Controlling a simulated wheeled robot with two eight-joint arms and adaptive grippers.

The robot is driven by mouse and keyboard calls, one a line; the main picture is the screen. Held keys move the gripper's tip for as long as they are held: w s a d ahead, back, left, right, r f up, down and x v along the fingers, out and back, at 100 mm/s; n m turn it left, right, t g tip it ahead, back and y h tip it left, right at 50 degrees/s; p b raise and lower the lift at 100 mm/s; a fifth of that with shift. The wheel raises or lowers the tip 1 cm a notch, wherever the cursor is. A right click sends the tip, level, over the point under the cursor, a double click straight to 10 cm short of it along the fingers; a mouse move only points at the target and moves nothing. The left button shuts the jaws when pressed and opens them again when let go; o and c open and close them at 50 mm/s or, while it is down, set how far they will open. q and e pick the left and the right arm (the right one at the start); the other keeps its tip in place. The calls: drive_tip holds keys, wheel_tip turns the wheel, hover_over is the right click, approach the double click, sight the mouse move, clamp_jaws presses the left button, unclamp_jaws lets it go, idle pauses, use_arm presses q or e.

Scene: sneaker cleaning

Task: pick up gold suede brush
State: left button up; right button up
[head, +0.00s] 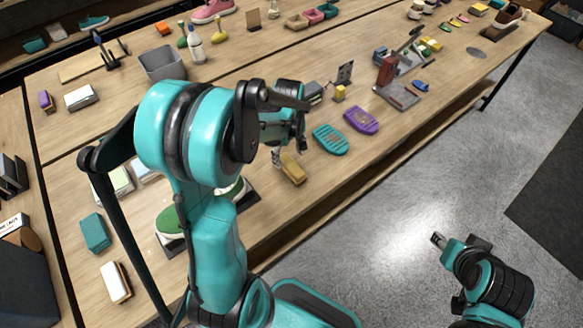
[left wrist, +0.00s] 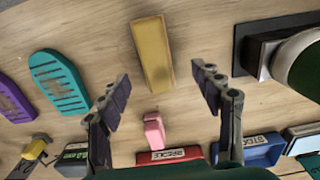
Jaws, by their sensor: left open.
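The gold suede brush (head: 293,168) lies on the table near its front edge in the head view. It shows as a long gold block with a paler side in the left wrist view (left wrist: 153,54), ahead of the fingers and roughly centred between them. My left gripper (head: 289,148) is over the table just behind the brush in the head view. In the left wrist view its fingers (left wrist: 160,88) are spread wide with nothing between them. My right gripper (head: 458,241) is over the floor, away from the table; its jaw opening is unclear.
A teal sole-shaped pad (head: 331,139) and a purple one (head: 361,120) lie right of the brush. A green shoe (left wrist: 303,72) on a black stand (left wrist: 247,48) is on its other side. A pink block (left wrist: 154,131) and a red box (left wrist: 174,155) lie nearby.

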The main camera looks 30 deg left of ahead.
sight(291, 165)
use_arm(q)
drive_tip(key=f, duration=0.2)
drive_tip(key=f+b, duration=0.1)
drive_tip(key=f, duration=0.1)
drive_tip(key=f+b, duration=0.1)
drive_tip(key=f, duration=0.1)
drive_tip(key=shift+w+d+f, duration=0.1)
drive_tip(key=shift+w+d, duration=0.15)
drive_tip(key=shift+d, duration=0.1)
drive_tip(key=c, duration=1.3)
